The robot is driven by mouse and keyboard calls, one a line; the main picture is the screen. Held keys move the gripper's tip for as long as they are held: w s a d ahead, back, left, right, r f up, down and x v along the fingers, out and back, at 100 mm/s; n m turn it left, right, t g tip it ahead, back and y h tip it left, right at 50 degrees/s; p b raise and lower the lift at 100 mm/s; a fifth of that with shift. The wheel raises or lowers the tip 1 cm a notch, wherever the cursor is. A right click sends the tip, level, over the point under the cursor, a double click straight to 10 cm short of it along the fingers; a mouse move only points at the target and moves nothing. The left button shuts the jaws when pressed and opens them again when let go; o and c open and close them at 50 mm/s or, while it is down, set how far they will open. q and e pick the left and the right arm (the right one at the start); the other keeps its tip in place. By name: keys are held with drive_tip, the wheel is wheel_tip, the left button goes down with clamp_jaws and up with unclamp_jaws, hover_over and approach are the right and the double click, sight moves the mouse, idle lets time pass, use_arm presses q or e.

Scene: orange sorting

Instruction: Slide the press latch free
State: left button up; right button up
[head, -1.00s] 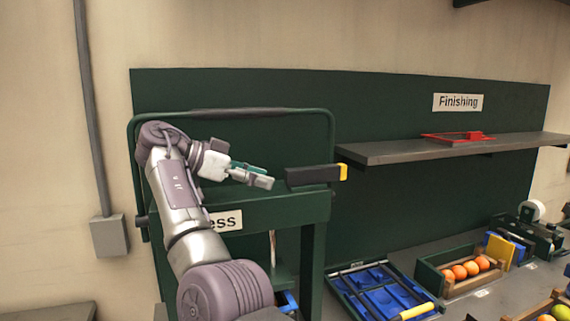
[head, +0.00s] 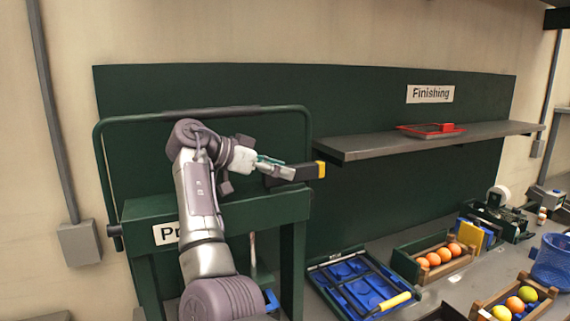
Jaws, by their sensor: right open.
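The press is a dark green frame (head: 136,212) with a tubular bar across its top and a sign partly hidden by my arm. My left gripper is not in view.
A grey shelf (head: 420,142) labelled Finishing holds a red item (head: 430,130). Below are a blue tray with a yellow handle (head: 394,301), a crate of oranges (head: 405,265), another fruit crate (head: 540,302) and a blue basket (head: 552,262).

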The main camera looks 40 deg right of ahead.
drive_tip(key=shift+s+d+p, duration=0.2)
drive_tip(key=shift+d+p, duration=0.1)
drive_tip(key=shift+d, duration=0.15)
drive_tip(key=shift+d+f, duration=0.3)
clamp_jaws()
